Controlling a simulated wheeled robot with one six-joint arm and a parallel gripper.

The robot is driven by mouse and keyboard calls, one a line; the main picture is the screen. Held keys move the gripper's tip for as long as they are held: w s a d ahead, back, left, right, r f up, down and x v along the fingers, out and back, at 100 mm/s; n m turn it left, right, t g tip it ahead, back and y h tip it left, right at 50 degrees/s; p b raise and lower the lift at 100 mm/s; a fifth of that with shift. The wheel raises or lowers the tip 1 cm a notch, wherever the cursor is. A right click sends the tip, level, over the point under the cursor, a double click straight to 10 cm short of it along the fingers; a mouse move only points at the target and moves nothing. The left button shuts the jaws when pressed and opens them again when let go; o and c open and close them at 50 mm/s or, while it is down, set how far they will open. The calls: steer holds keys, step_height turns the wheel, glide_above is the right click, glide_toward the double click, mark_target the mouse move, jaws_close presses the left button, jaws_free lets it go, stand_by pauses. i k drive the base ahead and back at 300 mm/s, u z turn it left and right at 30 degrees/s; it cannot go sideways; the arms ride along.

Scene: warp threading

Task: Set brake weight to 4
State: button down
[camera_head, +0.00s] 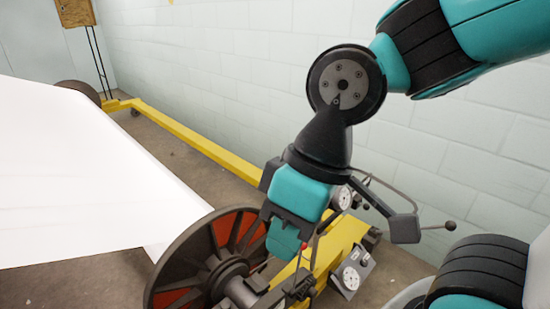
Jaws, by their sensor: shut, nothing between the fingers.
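My gripper (284,239) is a teal and dark grey tool pointing down, in the lower middle of the view. It is shut and empty, with its tip beside the hub of the warp beam. A small white dial (351,278) on a grey plate sits low, to the right of the gripper. A second white dial (341,198) is right beside the gripper body and partly hidden by it. The dials' markings are too small to read. A thin lever with a red knob (304,245) stands close by the gripper tip. I cannot tell which part is the brake weight.
A beam flange (163,292) with red-orange panels stands at lower left, with a white warp sheet (70,180) stretching left. A yellow frame rail (190,141) runs back along the pale block wall.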

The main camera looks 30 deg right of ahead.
mark_target(358, 199)
steer(key=u, duration=1.65)
steer(key=k, duration=0.45)
steer(key=z, duration=2.65)
steer(key=i, duration=0.5)
steer(key=u, duration=0.1)
steer(key=k, duration=0.5)
steer(key=z, duration=1.5)
steer(key=i, duration=0.65)
